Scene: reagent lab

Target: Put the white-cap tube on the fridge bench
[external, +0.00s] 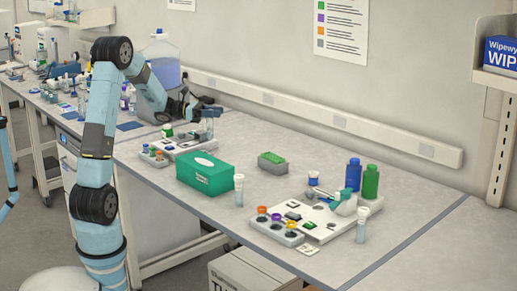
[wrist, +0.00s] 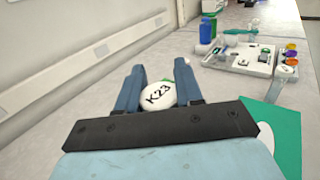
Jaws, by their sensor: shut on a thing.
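My gripper (external: 207,113) is over the far left part of the grey bench (external: 300,140), above a white tray. In the wrist view my gripper (wrist: 161,88) is shut on a tube whose white cap (wrist: 159,95) reads "K23". The clear body of this tube (external: 208,128) shows below the fingers in the external view; whether its base touches anything is unclear. Two other white-cap tubes stand upright on the bench, one (external: 239,192) beside the green box and one (external: 361,227) near the front right. No label shows which bench is the fridge bench.
A green box (external: 205,174) stands near the front edge. The white tray (external: 178,148) lies behind it. A larger tray (external: 335,222), blue bottle (external: 353,175) and green bottle (external: 371,182) are at right. A small grey rack (external: 272,163) stands mid-bench. Bare surface lies around it.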

